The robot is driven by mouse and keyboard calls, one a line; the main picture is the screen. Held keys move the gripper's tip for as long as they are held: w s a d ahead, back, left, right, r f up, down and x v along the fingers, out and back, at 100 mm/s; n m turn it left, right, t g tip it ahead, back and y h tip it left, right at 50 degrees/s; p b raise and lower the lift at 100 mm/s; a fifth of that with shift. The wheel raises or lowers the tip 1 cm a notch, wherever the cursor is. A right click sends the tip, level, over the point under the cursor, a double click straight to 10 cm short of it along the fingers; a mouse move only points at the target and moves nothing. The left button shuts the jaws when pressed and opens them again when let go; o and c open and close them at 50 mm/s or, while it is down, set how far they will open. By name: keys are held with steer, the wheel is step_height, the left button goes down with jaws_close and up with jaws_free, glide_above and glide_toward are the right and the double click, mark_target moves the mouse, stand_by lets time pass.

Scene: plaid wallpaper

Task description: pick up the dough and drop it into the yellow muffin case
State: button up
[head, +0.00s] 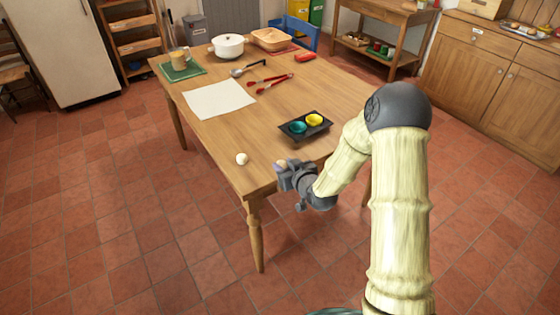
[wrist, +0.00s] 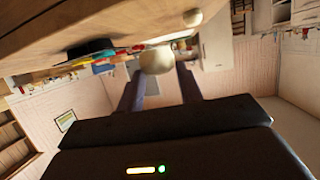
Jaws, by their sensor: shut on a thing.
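My gripper (head: 284,171) is at the near edge of the wooden table and is shut on a pale ball of dough (head: 280,163). In the wrist view the held dough (wrist: 157,60) sits between the two fingertips (wrist: 158,73). A second pale dough ball (head: 241,158) lies on the table to the left of my gripper; it also shows in the wrist view (wrist: 192,17). The yellow muffin case (head: 314,120) sits in a dark tin (head: 321,132), beyond my gripper and slightly right. A teal case (head: 298,127) sits beside it on the left.
The wooden table (head: 253,122) has bare room around the tin. A white sheet (head: 219,99), red tongs (head: 270,84), a ladle (head: 246,69), a white pot (head: 228,46) and a mug on a green mat (head: 182,72) lie farther back.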

steer(key=s+d+f+m+h, duration=0.2)
steer(key=d+f+h, duration=0.1)
steer(key=d+f, duration=0.4)
steer(key=s+d+f+m+t+h, duration=0.1)
steer(key=s+d+f+m+h, duration=0.1)
steer(key=d+f, duration=0.5)
steer(key=shift+s+d+f+m+t+h, duration=0.15)
steer(key=shift+f+m+t+h, duration=0.15)
steer(key=shift+f+m+h, duration=0.4)
steer(key=shift+r, duration=0.1)
